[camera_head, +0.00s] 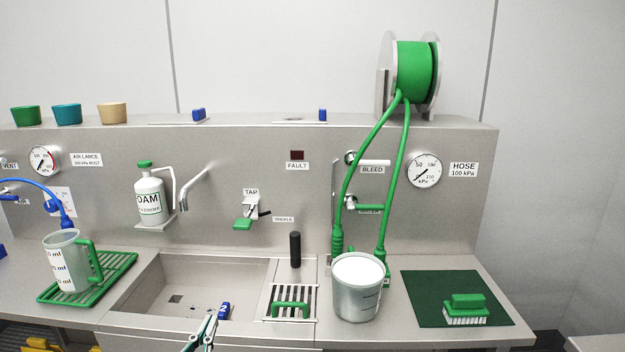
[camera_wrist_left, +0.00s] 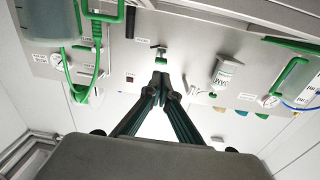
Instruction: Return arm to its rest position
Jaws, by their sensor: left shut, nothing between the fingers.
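My left gripper (camera_head: 211,318) shows at the bottom of the head view, over the front of the sink (camera_head: 200,270). Its fingers are together with nothing between them. My right gripper is in neither view.
A metal bucket (camera_head: 358,300) with white contents stands right of the sink, beside green hoses (camera_head: 397,190). A green brush (camera_head: 465,308) lies on a dark green mat (camera_head: 425,285). A jug (camera_head: 68,265) stands on a green rack (camera_head: 110,280) at left. A FOAM bottle (camera_head: 150,200) is on the wall.

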